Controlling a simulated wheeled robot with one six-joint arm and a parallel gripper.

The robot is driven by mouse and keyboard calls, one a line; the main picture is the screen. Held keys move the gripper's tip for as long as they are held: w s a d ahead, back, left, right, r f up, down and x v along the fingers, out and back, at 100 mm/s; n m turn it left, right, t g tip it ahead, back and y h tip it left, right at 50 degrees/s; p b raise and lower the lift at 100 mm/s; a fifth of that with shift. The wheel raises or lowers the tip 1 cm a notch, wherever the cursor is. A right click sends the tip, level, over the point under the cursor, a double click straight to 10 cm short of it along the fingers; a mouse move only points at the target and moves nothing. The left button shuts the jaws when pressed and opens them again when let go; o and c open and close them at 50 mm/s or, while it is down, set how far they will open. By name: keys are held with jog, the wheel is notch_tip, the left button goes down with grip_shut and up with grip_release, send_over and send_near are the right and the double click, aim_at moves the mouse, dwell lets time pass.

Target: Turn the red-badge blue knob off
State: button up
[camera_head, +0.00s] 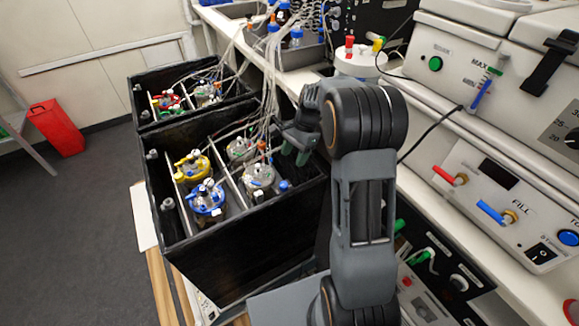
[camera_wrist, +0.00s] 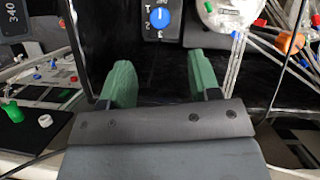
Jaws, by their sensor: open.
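A blue knob (camera_wrist: 160,20) with a white pointer line sits on a dark panel with white markings at the top of the wrist view. No red badge can be made out beside it. My gripper (camera_wrist: 157,78) has green fingertips spread apart with nothing between them. The knob lies beyond the fingertips, roughly centred between them in the picture, and apart from them. In the head view, my gripper (camera_head: 294,152) hangs over the right side of the front black box. I cannot tell which thing in the head view is this knob.
Two black open boxes, front (camera_head: 240,262) and back (camera_head: 137,100), hold several vessels with coloured caps. Loose tubes (camera_head: 268,85) run up beside my gripper. A white device (camera_head: 490,205) with red and blue valve handles stands right. A red bin (camera_head: 56,128) stands on the floor.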

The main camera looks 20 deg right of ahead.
jog(key=shift+v, duration=1.4)
